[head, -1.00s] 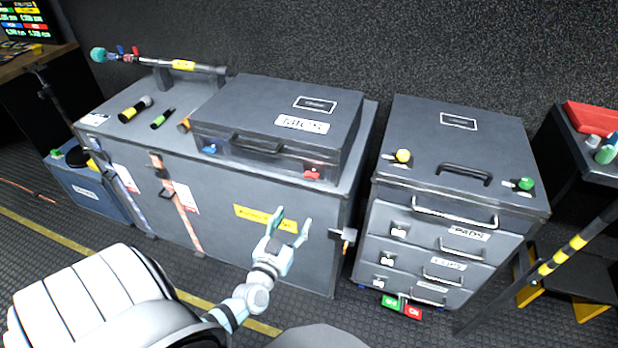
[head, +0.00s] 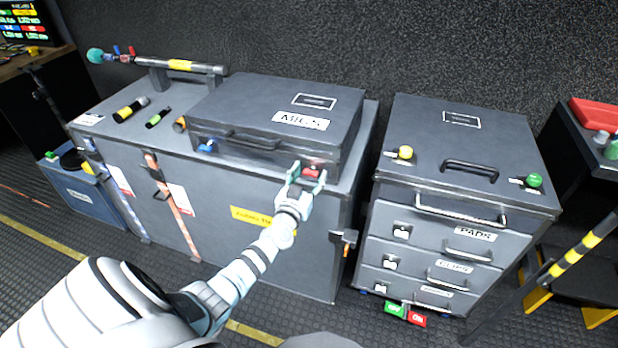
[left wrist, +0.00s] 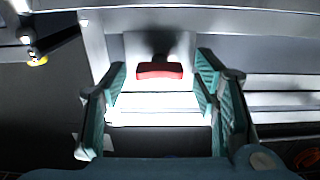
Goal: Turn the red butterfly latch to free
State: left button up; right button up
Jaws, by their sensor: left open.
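The red butterfly latch (head: 311,172) is on the front right of the closed grey MICS case (head: 345,120). In the left wrist view the latch (left wrist: 160,71) is a short red bar lying level on a bright metal plate. My left gripper (head: 307,174) is open, with its fingers to either side of the latch in the head view. In the left wrist view the teal fingers of the left gripper (left wrist: 160,82) flank the latch with gaps on both sides, so they do not grip it. The right gripper is not in view.
A blue latch (head: 208,146) and a handle (head: 253,141) are on the same case front. The case stands on a large grey trunk (head: 280,265). A drawer cabinet (head: 460,200) stands to the right across a narrow gap. Small cylinders and a pole lie on the trunk's left.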

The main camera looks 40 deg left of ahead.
pick_arm(q)
jog(key=c, duration=1.2)
jog(key=shift+o, duration=0.2)
jog(key=shift+n, duration=0.3)
jog(key=n, duration=0.8)
jog(key=shift+a+f, duration=0.1)
jog(key=shift+f, duration=0.05)
jog(key=n, duration=0.4)
jog(key=shift+s, duration=0.1)
jog(key=shift+f+n, duration=0.15)
jog(key=shift+n, duration=1.75)
jog(key=shift+b, duration=0.3)
